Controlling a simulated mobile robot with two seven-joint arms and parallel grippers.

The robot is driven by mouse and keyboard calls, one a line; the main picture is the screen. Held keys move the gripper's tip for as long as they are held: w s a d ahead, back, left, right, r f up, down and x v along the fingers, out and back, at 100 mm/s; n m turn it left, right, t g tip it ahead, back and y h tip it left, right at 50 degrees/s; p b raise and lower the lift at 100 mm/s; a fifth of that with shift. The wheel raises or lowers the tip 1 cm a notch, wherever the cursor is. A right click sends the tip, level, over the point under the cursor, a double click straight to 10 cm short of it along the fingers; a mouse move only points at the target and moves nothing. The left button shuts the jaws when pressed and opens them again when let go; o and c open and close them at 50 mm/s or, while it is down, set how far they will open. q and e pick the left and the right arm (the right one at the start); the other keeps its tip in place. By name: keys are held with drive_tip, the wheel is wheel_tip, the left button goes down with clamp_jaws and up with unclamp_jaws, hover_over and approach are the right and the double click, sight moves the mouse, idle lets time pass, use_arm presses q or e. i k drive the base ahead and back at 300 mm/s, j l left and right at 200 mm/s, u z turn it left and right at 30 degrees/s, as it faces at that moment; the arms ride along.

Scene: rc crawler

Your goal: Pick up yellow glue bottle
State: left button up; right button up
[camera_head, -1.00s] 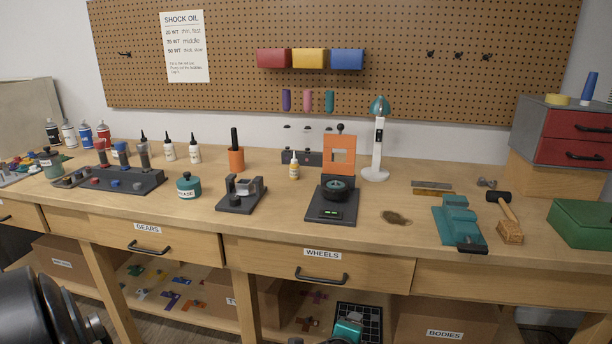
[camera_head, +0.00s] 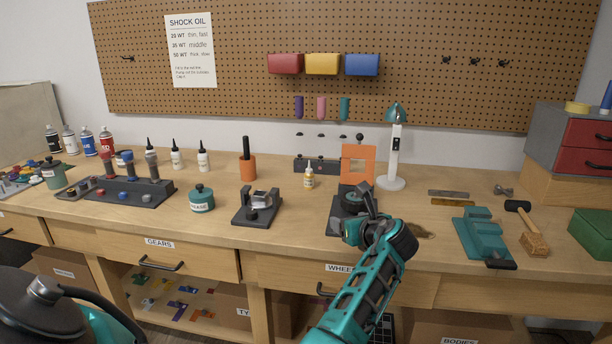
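The yellow glue bottle (camera_head: 309,178) is small, with a pale tip and a yellowish label. It stands upright on the workbench, left of the orange frame and in front of a dark block. My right gripper (camera_head: 368,200) is over the dark stand with the black wheel, to the right of the bottle and nearer to me, apart from it. Its fingers are dark and small against the stand, so I cannot tell whether they are open. Part of my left arm shows at the lower left; its gripper is not in view.
The dark stand (camera_head: 340,222) and orange frame (camera_head: 358,160) are right of the bottle. A dark fixture (camera_head: 257,212) and orange cup (camera_head: 248,167) are to its left. A white lamp (camera_head: 391,182) stands behind at right. Bare bench lies in front of the bottle.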

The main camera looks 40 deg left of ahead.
sight(309, 177)
drive_tip(key=i+j, duration=0.2)
drive_tip(key=j, duration=0.2)
drive_tip(key=i+j, duration=0.2)
drive_tip(key=j, duration=0.2)
drive_tip(key=i+j, duration=0.2)
drive_tip(key=j, duration=0.2)
drive_tip(key=i+j, duration=0.15)
drive_tip(key=j, duration=0.25)
